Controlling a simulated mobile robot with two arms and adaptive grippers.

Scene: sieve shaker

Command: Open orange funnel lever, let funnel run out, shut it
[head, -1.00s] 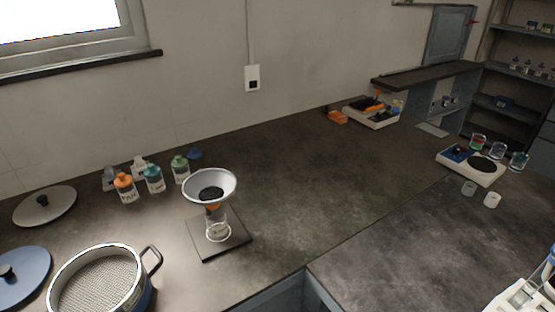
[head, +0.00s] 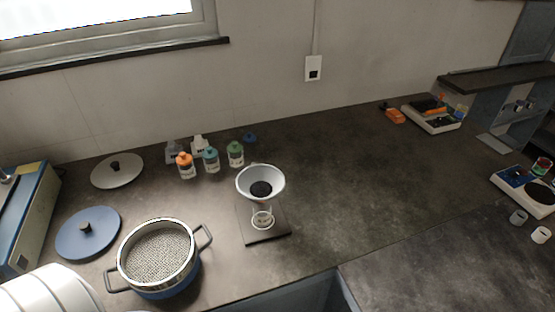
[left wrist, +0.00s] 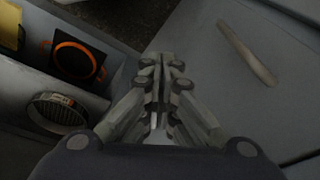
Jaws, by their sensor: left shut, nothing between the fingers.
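The funnel (head: 260,183) is a wide white-rimmed cone with dark contents at its bottom. It stands upright over a dark square base plate (head: 278,235). A small clear beaker (head: 262,220) sits on that plate under the funnel. The orange lever cannot be made out in the head view now; the funnel's cone hides the part below it. My left gripper (left wrist: 160,62) shows only in the left wrist view, fingers together and empty, away from the funnel. My right gripper is in no view.
A sieve pan (head: 158,252) with two handles stands left of the funnel, near a blue lid (head: 88,235) and a grey lid (head: 117,172). Several capped bottles (head: 210,160) stand behind. An orange ring (left wrist: 75,58) lies below my left wrist.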

